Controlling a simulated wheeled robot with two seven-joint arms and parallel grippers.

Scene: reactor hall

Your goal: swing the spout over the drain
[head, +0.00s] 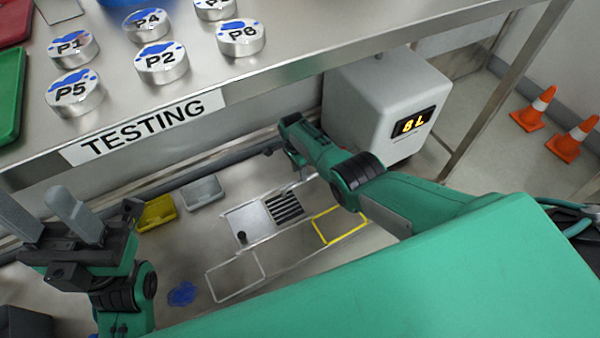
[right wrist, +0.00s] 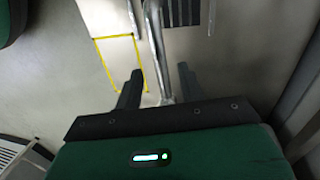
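The spout (right wrist: 154,45), a thin grey metal tube, runs down between the two dark fingers of my right gripper (right wrist: 158,76) in the right wrist view. The fingers are open, with gaps on both sides of the tube. The drain (head: 284,207), a black slotted grate, lies in the counter in the head view. Its dark slots also show at the top of the right wrist view (right wrist: 184,12), right of the spout. In the head view my right arm hides the spout. My left gripper (head: 55,205) is open and empty at the left.
A grey box with a lit display (head: 372,95) stands behind my right arm. A shelf marked TESTING (head: 300,62) with several labelled metal pucks overhangs the counter. Yellow (head: 156,213) and grey (head: 202,192) trays and a blue spill (head: 181,293) lie left of the drain.

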